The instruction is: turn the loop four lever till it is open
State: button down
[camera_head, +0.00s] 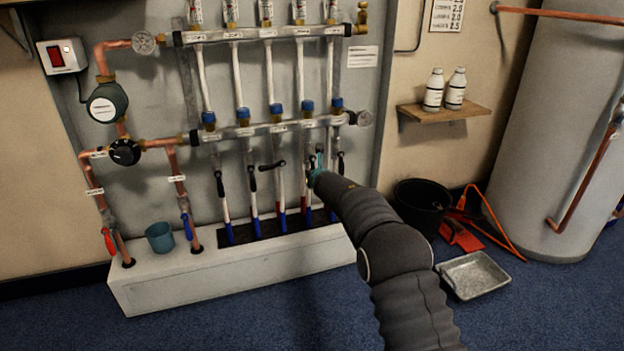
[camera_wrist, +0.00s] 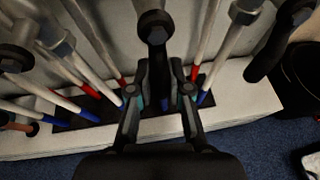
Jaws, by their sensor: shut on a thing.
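The loop four lever is a black handle with a round pivot head (camera_wrist: 155,27), and in the wrist view it runs down from the head between my fingers. My gripper (camera_wrist: 160,92) is shut on this handle, one finger on each side. In the head view my gripper (camera_head: 317,170) is at the fourth valve from the left under the lower manifold bar (camera_head: 262,131). There it hides most of the lever, so its angle to the pipe is hard to tell.
The loop three lever (camera_head: 272,165) lies sideways close to the left. The loop five lever (camera_head: 341,162) hangs close to the right, also in the wrist view (camera_wrist: 275,45). White pipes with red and blue ends run down to the plinth (camera_head: 240,272). A black bucket (camera_head: 422,208) stands right.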

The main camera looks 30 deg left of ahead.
dwell(0.7)
jog(key=c, duration=1.1)
grip_release()
jog(key=shift+w+d+t, duration=0.1)
jog(key=shift+t, duration=0.2)
